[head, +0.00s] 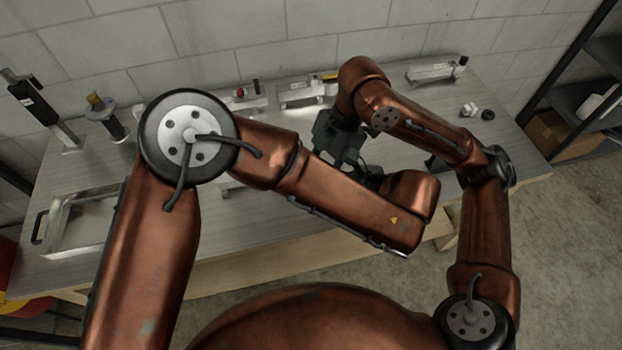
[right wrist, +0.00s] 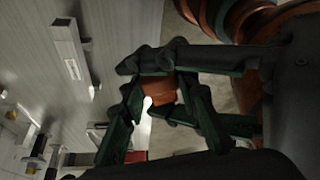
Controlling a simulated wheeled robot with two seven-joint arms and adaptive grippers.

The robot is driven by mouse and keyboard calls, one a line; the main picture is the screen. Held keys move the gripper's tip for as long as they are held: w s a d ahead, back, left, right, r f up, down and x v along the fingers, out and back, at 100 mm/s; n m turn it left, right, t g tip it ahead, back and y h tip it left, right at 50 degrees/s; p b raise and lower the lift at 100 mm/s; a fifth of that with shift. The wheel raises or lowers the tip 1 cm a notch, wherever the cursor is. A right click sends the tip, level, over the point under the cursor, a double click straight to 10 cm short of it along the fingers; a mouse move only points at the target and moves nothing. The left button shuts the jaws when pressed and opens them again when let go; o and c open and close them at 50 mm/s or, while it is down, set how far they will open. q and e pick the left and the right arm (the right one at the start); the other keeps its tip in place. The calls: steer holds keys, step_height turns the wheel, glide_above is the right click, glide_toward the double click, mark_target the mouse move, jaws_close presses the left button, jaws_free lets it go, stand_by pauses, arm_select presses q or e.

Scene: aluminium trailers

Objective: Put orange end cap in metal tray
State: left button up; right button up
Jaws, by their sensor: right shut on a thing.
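The orange end cap (right wrist: 160,88) is between the fingers of my right gripper (right wrist: 158,92) in the right wrist view; the gripper is shut on it. In the head view this gripper (head: 337,140) is above the middle of the bench, and the cap cannot be made out there. The metal tray (head: 62,232), shallow and silvery with a dark handle, lies on the left of the bench, partly hidden by my left arm. The right gripper is well to the right of it. My left gripper is mostly hidden near its wrist, and its jaws cannot be made out.
My left arm crosses in front of the bench, close to my right gripper. Metal fixtures (head: 305,93) stand along the back. A dark upright device (head: 35,100) and a post with a brass top (head: 103,115) stand at the left. Small white and black parts (head: 469,109) lie at the right.

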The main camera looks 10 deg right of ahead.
arm_select(q)
steer(key=shift+d, duration=0.1)
steer(key=c, duration=0.7)
arm_select(e)
steer(key=shift+s+a, duration=0.1)
steer(key=shift+a, duration=0.05)
steer(key=o, duration=1.2)
